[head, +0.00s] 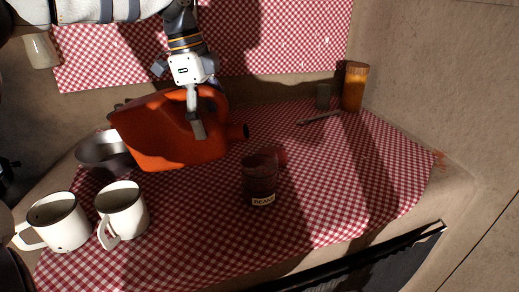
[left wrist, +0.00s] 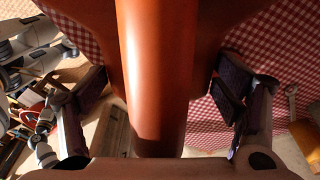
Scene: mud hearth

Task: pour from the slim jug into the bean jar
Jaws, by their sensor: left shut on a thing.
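The bean jar (head: 260,180) is a dark glass with a "BEANS" label and stands upright on the checked cloth. The spout appears just up and left of the jar's mouth in the head view. No stream shows. The jar's contents are too dark to tell. My right gripper is not in view.
Two white mugs (head: 122,210) (head: 58,222) stand at front left, and a metal bowl (head: 100,152) sits behind them. A small red thing (head: 282,157) is behind the jar. An amber jar (head: 354,86) and a spoon-like utensil (head: 320,118) are at back right. The cloth's right side is clear.

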